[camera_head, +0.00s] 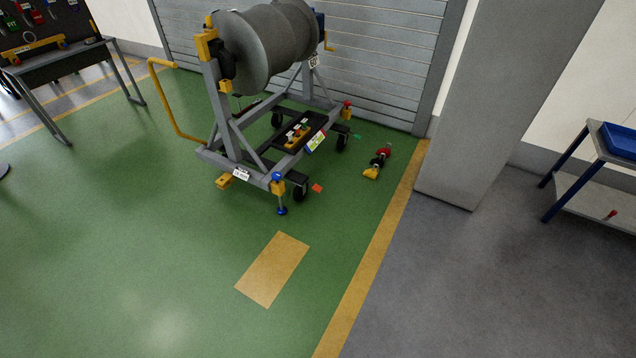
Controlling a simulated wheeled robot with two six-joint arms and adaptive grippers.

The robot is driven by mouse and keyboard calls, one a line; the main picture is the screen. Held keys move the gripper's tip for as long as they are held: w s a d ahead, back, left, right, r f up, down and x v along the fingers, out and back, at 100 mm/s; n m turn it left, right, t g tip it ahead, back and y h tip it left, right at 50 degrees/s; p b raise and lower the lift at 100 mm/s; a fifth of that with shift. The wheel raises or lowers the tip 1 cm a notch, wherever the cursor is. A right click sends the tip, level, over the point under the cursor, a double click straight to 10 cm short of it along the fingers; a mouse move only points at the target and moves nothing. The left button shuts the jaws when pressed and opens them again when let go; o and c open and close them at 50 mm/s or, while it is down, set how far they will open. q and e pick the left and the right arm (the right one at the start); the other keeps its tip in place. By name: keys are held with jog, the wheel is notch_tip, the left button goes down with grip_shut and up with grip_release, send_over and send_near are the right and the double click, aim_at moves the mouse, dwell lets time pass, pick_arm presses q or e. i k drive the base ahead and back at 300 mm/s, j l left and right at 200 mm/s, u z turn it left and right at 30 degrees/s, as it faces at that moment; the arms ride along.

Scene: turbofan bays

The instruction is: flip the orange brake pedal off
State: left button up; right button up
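A grey wheeled stand (222,160) carries a large grey drum in the upper middle of the head view. A small orange-red brake pedal (317,188) sticks out low beside the black caster (299,193) at the stand's near right corner. It is small in the picture, and I cannot tell whether it is pressed down or raised. A green pedal (357,136) shows by another caster (341,142) farther back. A yellow pedal-like piece (223,181) is at the near left corner. Neither of my grippers shows.
A red, black and yellow object (377,163) lies on the floor right of the stand. A yellow handle (176,105) extends left. A tool bench (65,68) is at upper left, a grey pillar (480,100) and shelf table (590,185) right. The green floor in front is clear.

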aim_at(316, 187)
jog(key=i+l, duration=0.25)
jog(key=i, duration=0.3)
jog(key=i+l+u, duration=0.1)
jog(key=i, duration=0.45)
jog(key=i+l, duration=0.4)
jog(key=i+l+u, duration=0.1)
jog(key=i+l, duration=0.2)
jog(key=i, duration=0.35)
jog(key=i+l, duration=0.3)
jog(key=i, duration=0.2)
jog(key=i+u, duration=0.05)
